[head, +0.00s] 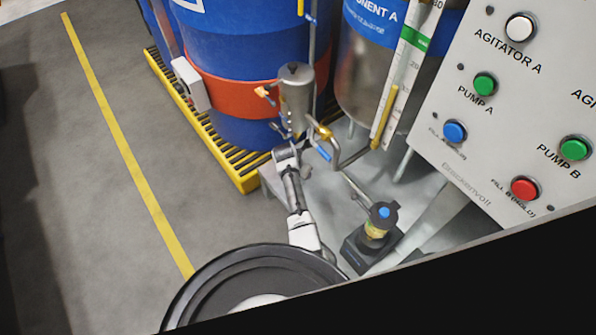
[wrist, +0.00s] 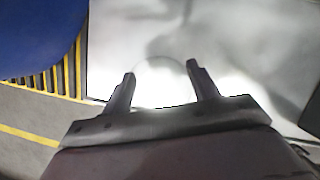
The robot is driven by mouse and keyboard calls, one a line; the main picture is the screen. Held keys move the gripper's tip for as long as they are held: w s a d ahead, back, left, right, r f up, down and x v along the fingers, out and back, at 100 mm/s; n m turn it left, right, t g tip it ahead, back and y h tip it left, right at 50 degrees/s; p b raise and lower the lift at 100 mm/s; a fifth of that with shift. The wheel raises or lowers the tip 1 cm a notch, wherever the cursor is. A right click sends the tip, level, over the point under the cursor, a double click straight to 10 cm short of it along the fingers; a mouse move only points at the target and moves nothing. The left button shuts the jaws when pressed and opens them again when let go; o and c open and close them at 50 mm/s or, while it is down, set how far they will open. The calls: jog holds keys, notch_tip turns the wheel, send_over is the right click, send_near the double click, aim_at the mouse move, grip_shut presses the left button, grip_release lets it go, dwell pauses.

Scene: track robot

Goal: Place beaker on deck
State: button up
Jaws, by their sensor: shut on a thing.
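In the wrist view my gripper (wrist: 161,72) has its two fingers on either side of a faint, clear round outline, the glass beaker (wrist: 160,88). The fingers are shut on it, and it is seen from above. A pale, brightly lit deck surface (wrist: 115,45) lies below; I cannot tell whether the beaker touches it. In the head view my gripper (head: 286,144) is at the end of the white arm, in front of the blue drum, below a small metal vessel. The beaker cannot be made out there. The grey deck (head: 318,190) shows beside my arm.
A blue and red drum (head: 235,85) stands on a yellow-edged grating (head: 205,125). A small metal vessel with valves (head: 295,90) and a steel tank (head: 365,75) are close to my gripper. A button panel (head: 510,110) is on the right. Open floor (head: 80,200) lies left.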

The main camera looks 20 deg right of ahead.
jog(key=shift+w+d+f+b, duration=0.1)
jog(key=shift+w+f+b, duration=0.6)
jog(key=shift+f+b, duration=0.4)
jog(key=shift+w+b, duration=0.35)
jog(key=shift+b, duration=0.35)
jog(key=shift+r, duration=0.1)
jog(key=o, duration=0.5)
jog(key=shift+f, duration=0.2)
jog(key=o, duration=0.5)
jog(key=shift+c, duration=0.2)
